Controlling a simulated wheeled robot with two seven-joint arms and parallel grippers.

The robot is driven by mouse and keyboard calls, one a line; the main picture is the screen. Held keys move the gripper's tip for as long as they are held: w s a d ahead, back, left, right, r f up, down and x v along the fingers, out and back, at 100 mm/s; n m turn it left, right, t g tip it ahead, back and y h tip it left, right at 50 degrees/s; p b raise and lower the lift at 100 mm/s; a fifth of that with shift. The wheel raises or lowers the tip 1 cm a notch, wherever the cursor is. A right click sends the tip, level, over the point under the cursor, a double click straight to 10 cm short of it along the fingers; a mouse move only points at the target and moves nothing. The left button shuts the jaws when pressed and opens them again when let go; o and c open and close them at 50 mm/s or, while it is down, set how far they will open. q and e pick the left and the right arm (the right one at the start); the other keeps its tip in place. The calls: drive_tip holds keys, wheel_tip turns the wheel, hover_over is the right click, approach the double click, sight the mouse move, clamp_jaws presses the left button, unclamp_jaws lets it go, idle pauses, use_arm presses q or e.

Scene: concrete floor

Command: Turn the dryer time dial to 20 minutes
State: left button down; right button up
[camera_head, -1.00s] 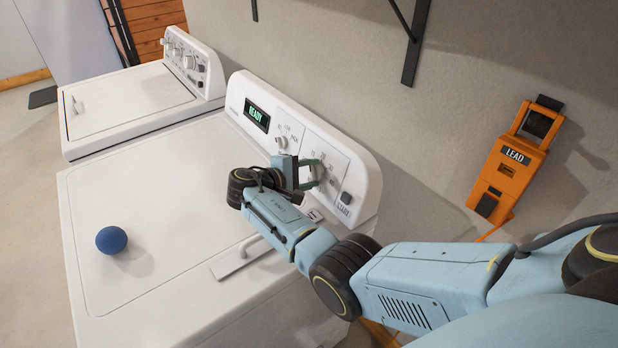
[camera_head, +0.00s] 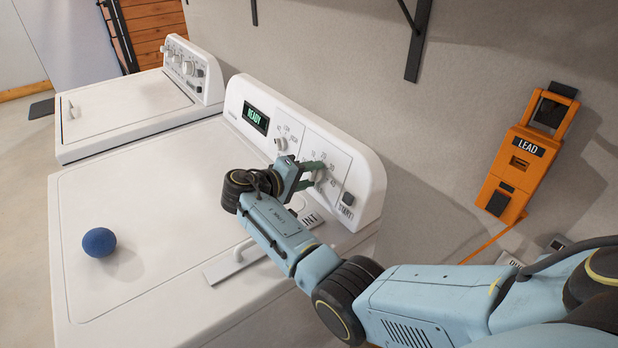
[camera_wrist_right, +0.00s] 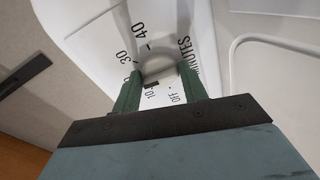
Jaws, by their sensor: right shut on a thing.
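The dryer (camera_head: 150,220) is white, with a raised control panel (camera_head: 232,100) at its back. The time dial is a pale round knob on the panel's right part; it shows in the right wrist view (camera_wrist_right: 160,66). Around it I read 40, 30, 10, OFF and MINUTES; a 20 mark is not legible. My right gripper (camera_head: 316,175) is at the panel, its green fingers shut on the dial from both sides. A dark mark shows at the dial's lower edge, near the 10; I cannot tell the exact setting. My left gripper is not in view.
The panel display (camera_head: 255,118) reads READY. A smaller knob (camera_head: 280,143) sits left of the dial, and a START button (camera_head: 347,199) right of it. A blue ball (camera_head: 99,242) rests on the dryer top. An orange LEAD device (camera_head: 520,165) is at the right wall.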

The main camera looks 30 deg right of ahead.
idle(0.4)
drive_tip(key=o, duration=1)
drive_tip(key=v, duration=1.3)
drive_tip(key=shift+a+b, duration=0.15)
drive_tip(key=shift+b, duration=0.25)
